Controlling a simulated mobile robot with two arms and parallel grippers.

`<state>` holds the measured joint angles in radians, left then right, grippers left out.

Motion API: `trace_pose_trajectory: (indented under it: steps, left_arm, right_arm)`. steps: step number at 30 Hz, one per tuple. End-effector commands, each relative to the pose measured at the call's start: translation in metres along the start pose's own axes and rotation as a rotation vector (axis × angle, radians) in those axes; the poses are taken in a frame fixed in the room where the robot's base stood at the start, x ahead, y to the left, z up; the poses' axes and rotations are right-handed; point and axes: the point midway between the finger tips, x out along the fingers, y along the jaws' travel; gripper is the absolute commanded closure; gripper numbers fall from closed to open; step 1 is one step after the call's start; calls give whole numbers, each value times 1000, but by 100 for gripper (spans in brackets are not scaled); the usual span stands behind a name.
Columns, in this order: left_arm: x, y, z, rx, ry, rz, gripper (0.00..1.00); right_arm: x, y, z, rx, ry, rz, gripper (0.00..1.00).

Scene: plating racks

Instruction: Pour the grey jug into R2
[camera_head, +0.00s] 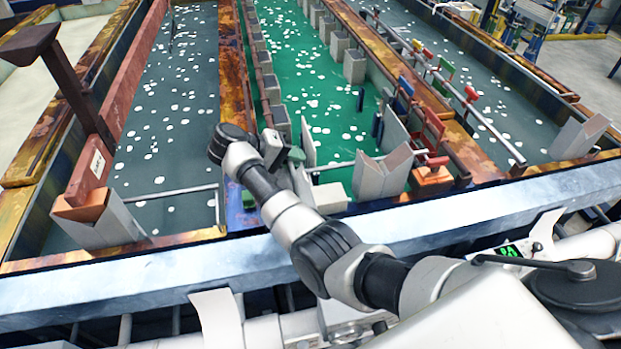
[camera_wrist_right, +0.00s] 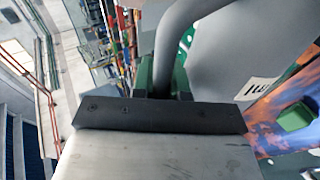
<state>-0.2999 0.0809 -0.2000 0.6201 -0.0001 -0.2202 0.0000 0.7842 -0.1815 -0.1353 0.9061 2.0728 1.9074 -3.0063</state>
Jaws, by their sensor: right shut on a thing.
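My right gripper (camera_head: 290,153) reaches over the near end of the tanks, mostly hidden behind its own wrist. In the right wrist view its green fingers (camera_wrist_right: 162,80) are shut on the curved handle of the grey jug (camera_wrist_right: 225,45). The jug's body is beside the handle, cut off by the top edge. Its mouth and contents do not show. In the head view I cannot separate the jug from the pale panels behind the wrist. Tanks with dark grey-green (camera_head: 172,120) and bright green (camera_head: 330,110) liquid lie ahead. I cannot read which is R2. My left gripper is not in view.
A pale blue metal rim (camera_head: 150,266) runs along the near edge. Grey angled boxes (camera_head: 100,228) (camera_head: 380,178) stand at the tank ends. A dark red post (camera_head: 72,85) rises at left. Rails with coloured clips (camera_head: 433,125) are at right.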

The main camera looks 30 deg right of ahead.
Motion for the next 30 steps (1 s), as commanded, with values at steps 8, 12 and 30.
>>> trace_pose_trajectory:
  steps: [8, 12, 30]
  left_arm:
    - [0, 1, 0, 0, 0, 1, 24]
    - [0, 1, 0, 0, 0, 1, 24]
    - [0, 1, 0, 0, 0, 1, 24]
  right_arm:
    - [9, 10, 7, 64, 38, 2, 100]
    - [14, 14, 10, 94, 56, 3, 100]
    - [30, 33, 22, 213, 130, 8, 100]
